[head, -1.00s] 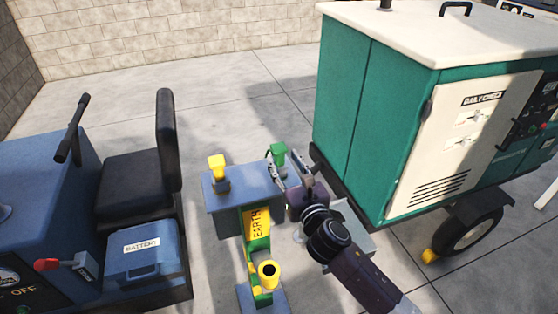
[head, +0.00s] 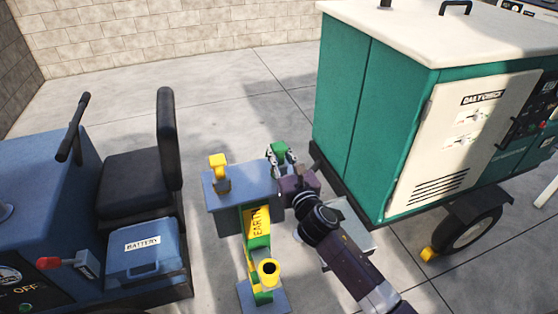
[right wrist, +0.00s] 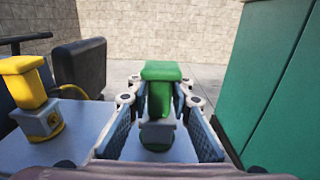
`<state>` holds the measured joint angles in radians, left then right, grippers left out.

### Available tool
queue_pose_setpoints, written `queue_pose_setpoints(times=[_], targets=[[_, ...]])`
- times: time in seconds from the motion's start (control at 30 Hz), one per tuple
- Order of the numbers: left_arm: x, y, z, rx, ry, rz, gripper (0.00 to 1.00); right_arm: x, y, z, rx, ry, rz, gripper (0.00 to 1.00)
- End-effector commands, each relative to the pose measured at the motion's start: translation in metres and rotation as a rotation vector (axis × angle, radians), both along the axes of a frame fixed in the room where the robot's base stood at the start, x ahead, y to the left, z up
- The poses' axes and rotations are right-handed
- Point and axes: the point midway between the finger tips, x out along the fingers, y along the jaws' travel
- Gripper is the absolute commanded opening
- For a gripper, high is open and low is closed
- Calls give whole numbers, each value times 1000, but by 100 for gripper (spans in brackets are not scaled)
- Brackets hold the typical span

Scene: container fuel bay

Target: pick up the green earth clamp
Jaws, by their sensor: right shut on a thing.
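The green earth clamp (head: 278,148) stands upright at the right end of the blue-grey top of the earth stand (head: 240,196). It also shows in the right wrist view (right wrist: 159,88), centred between my fingers. My right gripper (head: 280,157) is shut on it, with one finger on each side; the gripper also shows in the right wrist view (right wrist: 160,115). The clamp's base appears to be still over the stand top. My left gripper is not in either view.
A yellow clamp (head: 218,172) stands at the stand's left end. A green and white generator trailer (head: 385,120) rises close on the right. A blue vehicle with a black seat (head: 135,185) is at left.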

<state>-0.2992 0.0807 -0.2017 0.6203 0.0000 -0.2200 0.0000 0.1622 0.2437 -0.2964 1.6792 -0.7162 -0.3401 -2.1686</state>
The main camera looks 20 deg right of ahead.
Motion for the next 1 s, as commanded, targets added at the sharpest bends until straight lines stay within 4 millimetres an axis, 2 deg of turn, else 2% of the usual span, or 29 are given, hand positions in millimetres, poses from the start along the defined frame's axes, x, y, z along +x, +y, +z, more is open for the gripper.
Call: queue_pose_setpoints(times=[0.37, 0.53, 0.67, 1.0], targets=[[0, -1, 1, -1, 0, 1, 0, 0, 0, 3, -1, -2, 0, 0], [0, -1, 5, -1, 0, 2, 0, 1, -1, 18, -3, -5, 0, 0], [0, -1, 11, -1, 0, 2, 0, 1, 0, 43, -5, -8, 2, 0], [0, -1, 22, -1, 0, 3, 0, 0, 0, 138, -5, -10, 1, 0]])
